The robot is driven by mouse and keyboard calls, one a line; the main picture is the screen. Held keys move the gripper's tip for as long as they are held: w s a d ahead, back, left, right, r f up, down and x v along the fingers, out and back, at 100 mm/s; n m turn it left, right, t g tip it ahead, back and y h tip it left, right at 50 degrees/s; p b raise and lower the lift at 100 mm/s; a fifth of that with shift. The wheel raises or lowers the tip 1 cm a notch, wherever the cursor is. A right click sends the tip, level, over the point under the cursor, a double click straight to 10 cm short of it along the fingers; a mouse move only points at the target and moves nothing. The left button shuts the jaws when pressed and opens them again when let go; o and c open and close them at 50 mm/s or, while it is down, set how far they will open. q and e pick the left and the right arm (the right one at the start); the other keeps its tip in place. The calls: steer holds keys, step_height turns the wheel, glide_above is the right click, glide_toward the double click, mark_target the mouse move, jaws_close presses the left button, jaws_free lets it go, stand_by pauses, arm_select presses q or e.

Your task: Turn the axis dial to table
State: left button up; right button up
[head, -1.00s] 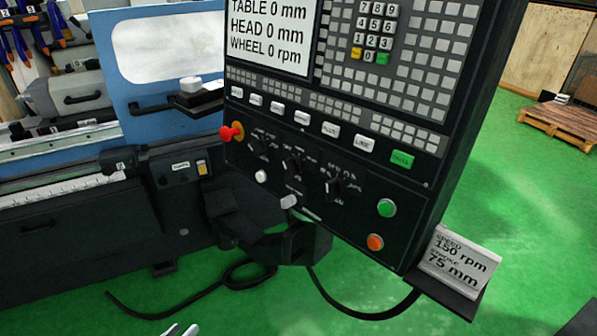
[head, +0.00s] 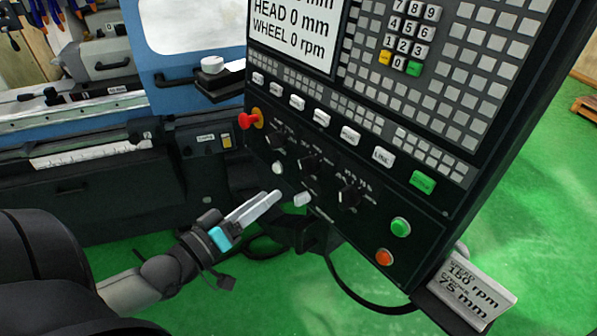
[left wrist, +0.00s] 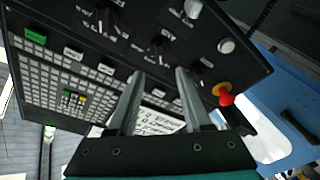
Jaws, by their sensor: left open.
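The control panel (head: 330,120) carries a row of three black dials: a left dial (head: 279,137), a middle dial (head: 311,160) and a right dial (head: 350,193). Their printed labels are too small to read, so I cannot tell which is the axis dial. My left gripper (head: 278,194) is open and empty, below and in front of the dials and apart from them. In the left wrist view, the panel appears upside down, and my two fingers (left wrist: 160,74) point at it with a dial (left wrist: 160,43) just beyond the tips.
A red emergency stop (head: 247,120) sits left of the dials. A white button (head: 278,168) and white switch (head: 303,199) lie below them. Green (head: 400,227) and orange (head: 384,257) buttons are lower right. A sign (head: 468,288) reads 150 rpm, 75 mm. Space before the panel is free.

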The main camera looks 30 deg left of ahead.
mark_target(302, 171)
arm_select(q)
steer(key=shift+w+d, duration=0.3)
steer(key=shift+w, duration=1.4)
steer(key=shift+w+d, duration=0.3)
steer(key=shift+w, duration=1.35)
steer(key=shift+w+d, duration=0.3)
steer(key=shift+w, duration=1.4)
jaws_close()
